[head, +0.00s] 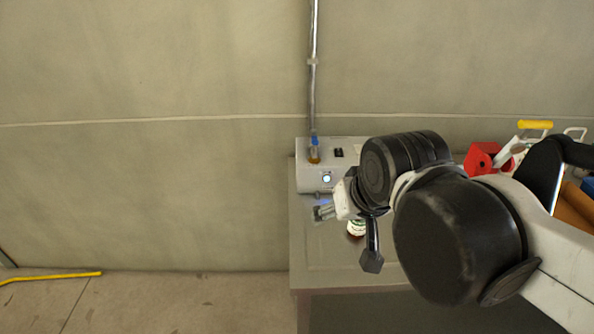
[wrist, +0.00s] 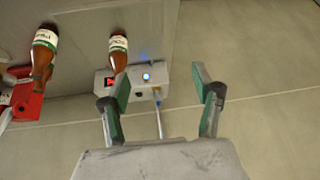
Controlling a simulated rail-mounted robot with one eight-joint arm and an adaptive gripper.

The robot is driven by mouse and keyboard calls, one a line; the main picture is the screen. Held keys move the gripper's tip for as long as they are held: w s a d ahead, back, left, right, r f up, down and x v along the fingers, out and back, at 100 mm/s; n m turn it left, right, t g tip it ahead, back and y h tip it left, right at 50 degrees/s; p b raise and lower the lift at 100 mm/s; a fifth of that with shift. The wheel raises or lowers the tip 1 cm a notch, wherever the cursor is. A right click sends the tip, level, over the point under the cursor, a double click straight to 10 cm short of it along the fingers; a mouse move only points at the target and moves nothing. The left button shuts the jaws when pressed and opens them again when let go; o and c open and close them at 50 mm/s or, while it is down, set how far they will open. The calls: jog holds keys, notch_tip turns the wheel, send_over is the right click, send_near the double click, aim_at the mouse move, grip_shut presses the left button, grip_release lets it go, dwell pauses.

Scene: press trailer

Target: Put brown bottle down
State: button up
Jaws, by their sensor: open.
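In the wrist view, a brown bottle (wrist: 118,60) with a white-green label stands on the grey table, close to the white box. A second, similar brown bottle (wrist: 45,45) stands to its left, by the red object. In the head view, part of a brown bottle (head: 355,230) shows on the table behind my gripper; most of it is hidden. My gripper (wrist: 160,84) has its two green-padded fingers spread wide, with nothing between them. It is apart from both bottles. In the head view, my gripper (head: 347,238) is above the table's left part.
The white box (head: 318,178) with a lit button stands at the table's back left, against the wall with a pipe. A red object (head: 482,157) and a yellow-handled item (head: 535,125) are at the right. The table's front left (head: 325,265) is bare.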

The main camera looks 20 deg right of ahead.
jog(key=shift+s+a+f+n+t, duration=0.2)
jog(key=shift+s+a+n, duration=0.05)
jog(key=shift+s+n, duration=0.15)
jog(key=shift+s+a+f+n+t, duration=0.15)
jog(key=shift+s+a+n+t, duration=0.1)
jog(key=shift+s+n, duration=0.15)
notch_tip(320, 180, down, 6)
jog(key=b, duration=0.6)
dwell(1.4)
